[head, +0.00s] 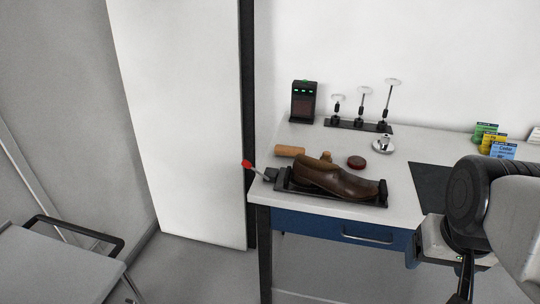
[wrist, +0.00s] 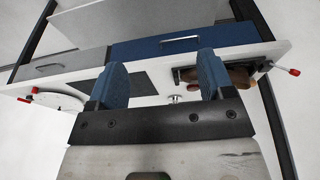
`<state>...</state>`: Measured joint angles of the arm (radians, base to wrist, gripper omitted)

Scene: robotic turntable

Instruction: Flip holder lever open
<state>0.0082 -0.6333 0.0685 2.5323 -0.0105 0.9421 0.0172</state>
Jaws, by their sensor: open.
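A holder (head: 300,190), a black tray-like frame, sits at the table's front left with a brown shoe (head: 335,178) in it. Its lever (head: 250,168) has a red tip and sticks out at the holder's left end, tilted up and to the left. In the wrist view the red-tipped lever (wrist: 287,69) shows at the right, beside the shoe (wrist: 238,77). My gripper (wrist: 160,78) is open and empty, its two blue fingers wide apart. It is well away from the lever. In the head view my arm is at the right edge, and the fingertips cannot be made out.
On the table (head: 405,165) stand a black device (head: 304,101), a rack of upright tools (head: 358,125), a wooden cylinder (head: 289,151), a round tin (head: 356,162), a metal knob (head: 383,146) and several small boxes (head: 502,150). A blue drawer (head: 335,228) lies below the front edge.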

